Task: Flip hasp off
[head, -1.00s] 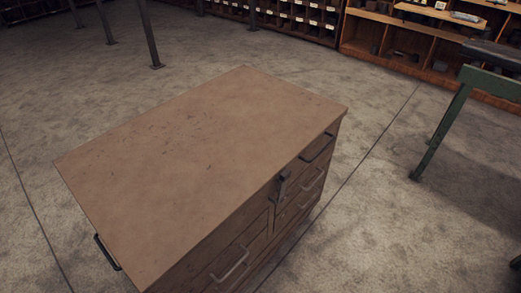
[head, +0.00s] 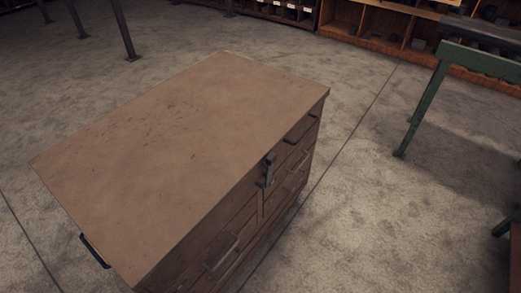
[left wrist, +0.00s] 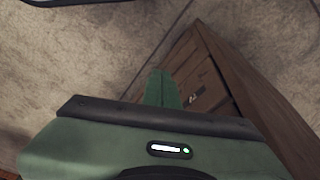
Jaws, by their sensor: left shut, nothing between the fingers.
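The hasp (head: 268,169) is a small dark metal strap on the front of a brown wooden chest (head: 180,140), just below the lid's front edge in the head view. It appears to hang down against the front; its exact fit on the staple is too small to tell. My left gripper (left wrist: 162,76) shows only in the left wrist view, green, with its fingers together and nothing between them. It is in front of the chest (left wrist: 258,80), apart from it. A small dark fitting (left wrist: 193,99) shows on the chest there; I cannot tell if it is the hasp. My right gripper is not in view.
The chest has drawer handles (head: 222,255) on its front and a dark side handle (head: 95,251) at the left. A green-legged bench (head: 425,105) stands at the right. Wooden shelves (head: 370,30) line the back. The floor right of the chest is clear.

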